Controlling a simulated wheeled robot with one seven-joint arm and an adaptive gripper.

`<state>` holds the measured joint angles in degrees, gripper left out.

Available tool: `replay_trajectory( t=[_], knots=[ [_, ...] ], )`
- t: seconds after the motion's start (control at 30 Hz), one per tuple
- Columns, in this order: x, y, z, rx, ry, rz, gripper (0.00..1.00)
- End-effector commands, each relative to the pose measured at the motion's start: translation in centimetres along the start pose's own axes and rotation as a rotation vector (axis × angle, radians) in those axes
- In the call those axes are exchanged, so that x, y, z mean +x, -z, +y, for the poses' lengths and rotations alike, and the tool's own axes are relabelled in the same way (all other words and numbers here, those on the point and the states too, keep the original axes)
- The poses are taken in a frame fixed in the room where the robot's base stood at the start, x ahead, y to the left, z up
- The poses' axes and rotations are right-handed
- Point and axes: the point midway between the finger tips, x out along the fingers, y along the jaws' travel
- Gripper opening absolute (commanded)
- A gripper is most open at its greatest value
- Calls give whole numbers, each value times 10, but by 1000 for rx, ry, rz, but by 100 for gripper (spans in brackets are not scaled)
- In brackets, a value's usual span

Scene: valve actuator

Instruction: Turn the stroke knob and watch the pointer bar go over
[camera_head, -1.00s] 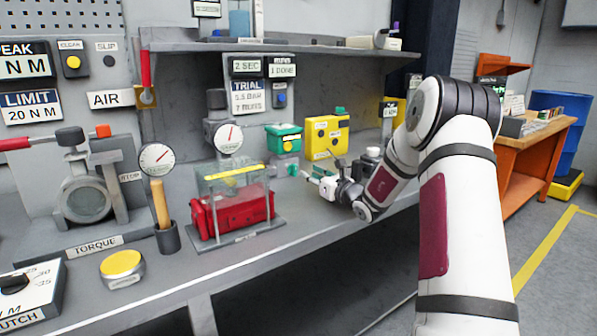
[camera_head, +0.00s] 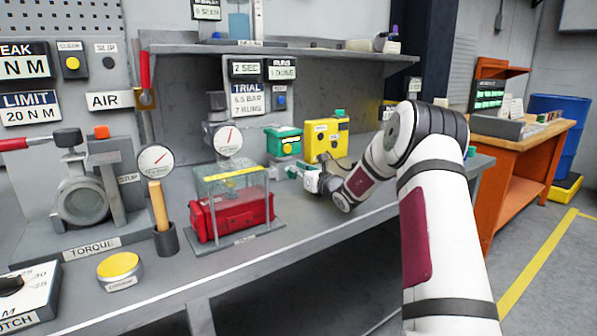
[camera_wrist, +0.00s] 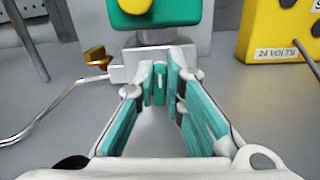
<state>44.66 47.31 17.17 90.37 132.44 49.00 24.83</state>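The green-topped valve unit (camera_head: 284,142) stands on the bench beside a yellow box; it also shows at the top of the wrist view (camera_wrist: 155,12). My gripper (camera_head: 298,173) is low in front of it. In the wrist view my gripper (camera_wrist: 162,80) has its teal fingers apart, around a small teal piece (camera_wrist: 160,86) in front of a pale block. This may be the stroke knob; I cannot tell whether the fingers touch it. A red actuator (camera_head: 232,212) sits under a clear guard, with a yellow bar (camera_head: 232,174), perhaps the pointer bar, along the top.
The yellow box (camera_head: 326,140) stands just right of the valve unit. A brass fitting (camera_wrist: 96,60) and a curved metal tube (camera_wrist: 50,105) lie left of my fingers. A round gauge (camera_head: 228,140) stands behind the guard.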

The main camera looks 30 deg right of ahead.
Motion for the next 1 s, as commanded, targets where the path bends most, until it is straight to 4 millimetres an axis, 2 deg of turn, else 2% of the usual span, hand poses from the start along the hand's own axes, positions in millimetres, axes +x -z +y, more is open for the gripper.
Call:
replay_trajectory(
  t=[0.73,0.77,0.83,1.0],
  knots=[
    [0,1,2,-91,0,2,0],
    [0,1,2,-91,0,2,15],
    [0,1,2,-91,0,2,31],
    [0,1,2,-90,0,1,31]
  ],
)
